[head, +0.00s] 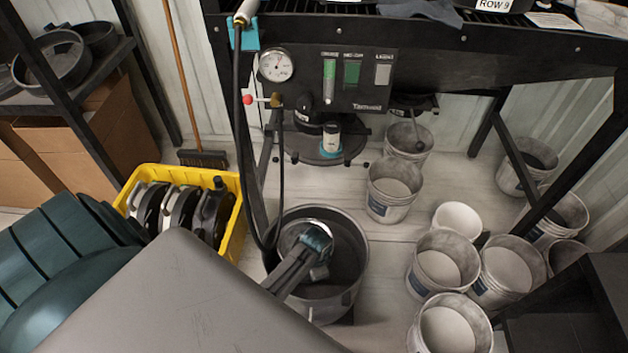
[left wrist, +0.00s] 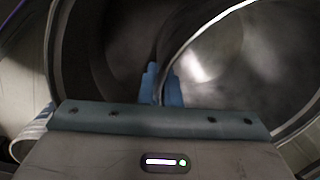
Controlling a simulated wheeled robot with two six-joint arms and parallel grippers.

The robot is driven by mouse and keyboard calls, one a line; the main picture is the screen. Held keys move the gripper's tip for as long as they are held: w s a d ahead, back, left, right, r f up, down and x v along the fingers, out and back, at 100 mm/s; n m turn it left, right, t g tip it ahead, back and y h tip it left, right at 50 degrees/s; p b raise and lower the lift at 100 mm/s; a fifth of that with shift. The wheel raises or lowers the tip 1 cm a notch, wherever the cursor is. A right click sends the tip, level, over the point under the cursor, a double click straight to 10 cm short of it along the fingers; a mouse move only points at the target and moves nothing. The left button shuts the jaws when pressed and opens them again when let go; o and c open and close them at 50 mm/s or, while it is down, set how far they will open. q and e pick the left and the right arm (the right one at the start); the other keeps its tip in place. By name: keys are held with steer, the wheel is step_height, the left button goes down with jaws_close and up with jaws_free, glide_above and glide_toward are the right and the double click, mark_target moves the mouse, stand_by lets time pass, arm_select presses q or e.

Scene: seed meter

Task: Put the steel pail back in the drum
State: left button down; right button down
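The steel pail (head: 292,236) shows as a bright metal rim inside the open mouth of the dark grey drum (head: 352,287), toward its back left. My left gripper (head: 318,238) reaches into the drum mouth, its blue fingertips at the pail's rim. In the left wrist view the two blue fingers (left wrist: 162,86) are close together on either side of the pail's thin rim, and the shiny pail wall (left wrist: 205,55) fills the upper right. The gripper looks shut on the rim. The pail's lower part and whether it touches the drum floor are hidden. My right gripper is not in view.
A yellow crate (head: 238,236) with several dark round parts stands left of the drum. A black hose (head: 238,130) hangs down to the drum's left rim. The meter stand (head: 350,82) rises behind. Several white buckets (head: 392,210) stand to the right.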

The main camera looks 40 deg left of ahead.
arm_select(q)
step_height(320, 180, down, 4)
steer(key=shift+r+b, duration=0.15)
steer(key=shift+b, duration=0.35)
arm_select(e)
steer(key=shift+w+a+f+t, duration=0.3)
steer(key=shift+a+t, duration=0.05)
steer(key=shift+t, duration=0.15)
arm_select(q)
steer(key=c, duration=1.6)
jaws_free()
steer(key=shift+c, duration=0.2)
